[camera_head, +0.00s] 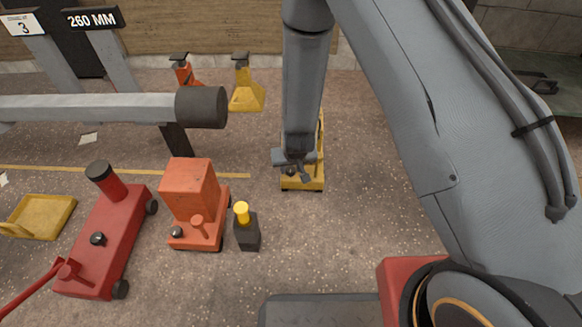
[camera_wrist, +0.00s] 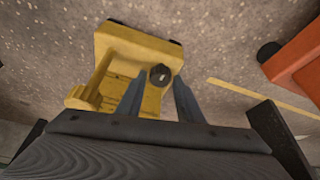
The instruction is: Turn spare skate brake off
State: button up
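A yellow skate (camera_head: 304,184) stands on the floor under my arm; most of it is hidden by the arm in the head view. In the wrist view the yellow skate (camera_wrist: 145,45) shows a round black knob (camera_wrist: 161,72) on its top and a yellow frame along its left side. My gripper (camera_head: 297,165) is over the skate. In the wrist view my gripper (camera_wrist: 159,84) has its two fingers apart, with the knob showing between their tips. Contact with the knob cannot be told. No label on the knob is readable.
Left of the skate stand a black bottle-like object (camera_head: 247,231) with a yellow top, an orange block-shaped unit (camera_head: 191,190) and a red wheeled unit (camera_head: 107,240). A grey beam (camera_head: 90,107) is at upper left. Yellow (camera_head: 246,92) and red (camera_head: 184,75) stands are behind. Floor right of the bottle is clear.

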jog(key=shift+o, duration=0.9)
jog(key=shift+r, duration=0.1)
jog(key=p+v, duration=0.4)
jog(key=v, duration=0.3)
jog(key=shift+r, duration=0.3)
jog(key=shift+s+r, duration=0.1)
jog(key=shift+s, duration=0.05)
